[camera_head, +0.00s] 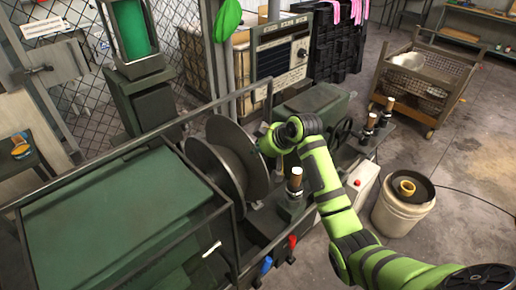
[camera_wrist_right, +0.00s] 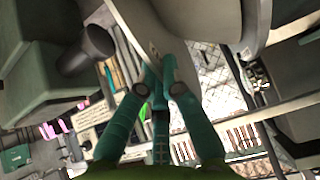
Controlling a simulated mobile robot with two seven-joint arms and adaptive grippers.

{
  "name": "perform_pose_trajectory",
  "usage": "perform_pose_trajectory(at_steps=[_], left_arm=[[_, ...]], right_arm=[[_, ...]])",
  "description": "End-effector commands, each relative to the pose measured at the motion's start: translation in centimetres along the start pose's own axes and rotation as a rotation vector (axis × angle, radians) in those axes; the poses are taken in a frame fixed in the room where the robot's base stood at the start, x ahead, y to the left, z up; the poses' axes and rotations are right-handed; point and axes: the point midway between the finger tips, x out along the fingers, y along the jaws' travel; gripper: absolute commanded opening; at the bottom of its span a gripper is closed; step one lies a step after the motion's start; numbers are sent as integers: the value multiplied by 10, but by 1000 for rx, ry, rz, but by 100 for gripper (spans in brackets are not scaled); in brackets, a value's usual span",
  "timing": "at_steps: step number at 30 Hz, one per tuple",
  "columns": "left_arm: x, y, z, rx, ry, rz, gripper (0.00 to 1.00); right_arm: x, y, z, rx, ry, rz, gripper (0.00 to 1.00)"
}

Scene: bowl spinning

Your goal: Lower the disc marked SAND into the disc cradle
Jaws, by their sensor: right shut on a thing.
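A large grey metal disc (camera_head: 240,158) stands on edge at the lathe, in the middle of the head view. My right gripper (camera_head: 268,143) is at its right edge. In the right wrist view my teal fingers (camera_wrist_right: 158,80) are closed on the edge of a pale disc (camera_wrist_right: 142,22). A small mark on that disc is too small to read. A second round plate (camera_head: 207,172) stands close on its left. I cannot make out the disc cradle or the word SAND. My left gripper is not in view.
The green lathe (camera_head: 315,108) and its handwheel (camera_head: 342,132) are behind my right arm. A green cabinet with a rail (camera_head: 110,215) fills the lower left. A white bucket (camera_head: 402,210) and a wire cart (camera_head: 425,80) stand right, with open concrete floor between.

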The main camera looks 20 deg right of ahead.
Motion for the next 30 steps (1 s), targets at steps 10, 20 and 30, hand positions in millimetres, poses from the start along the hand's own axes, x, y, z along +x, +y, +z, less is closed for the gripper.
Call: perform_pose_trajectory(at_steps=[10, 20, 30], left_arm=[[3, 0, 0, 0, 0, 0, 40], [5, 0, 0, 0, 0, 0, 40], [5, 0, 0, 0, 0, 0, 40]], right_arm=[[6, 0, 4, -1, 6, 1, 0], [10, 1, 9, -1, 7, 2, 0], [11, 1, 9, -1, 7, 2, 0]])
